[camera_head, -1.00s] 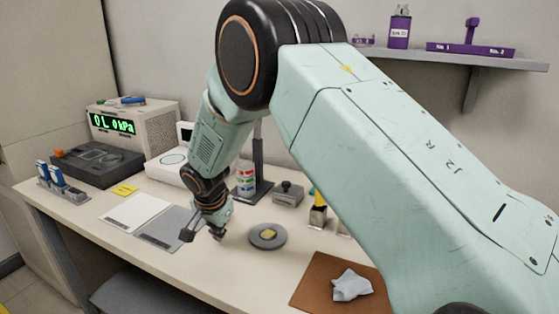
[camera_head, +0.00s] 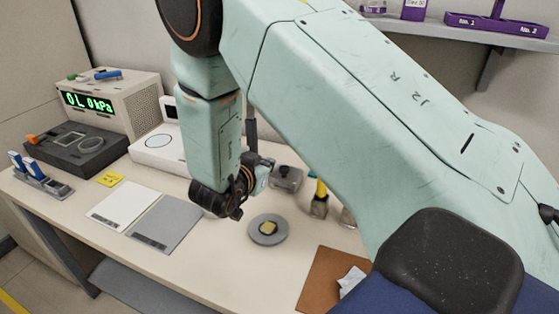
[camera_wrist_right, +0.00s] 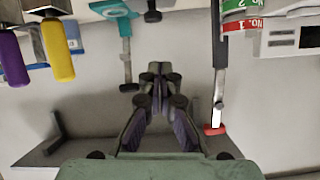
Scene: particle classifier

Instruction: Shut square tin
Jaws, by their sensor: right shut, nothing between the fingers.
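A small squarish grey metal box with a dark knob (camera_head: 286,178), which looks like the square tin, stands on the bench right of my right wrist. I cannot tell whether its lid is fully seated. My right gripper (camera_head: 266,164) is partly hidden behind its own wrist and points away, toward the back of the bench, near the left side of the box. In the right wrist view the fingers (camera_wrist_right: 157,78) are together and empty, and the tin cannot be made out there. My left gripper is out of view.
A round grey dish (camera_head: 268,238) with a yellow piece sits in front of the wrist. A brown mat (camera_head: 318,280) lies at front right. White and grey plates (camera_head: 164,224) lie to the left. A yellow-handled tool (camera_head: 320,196) stands right of the box.

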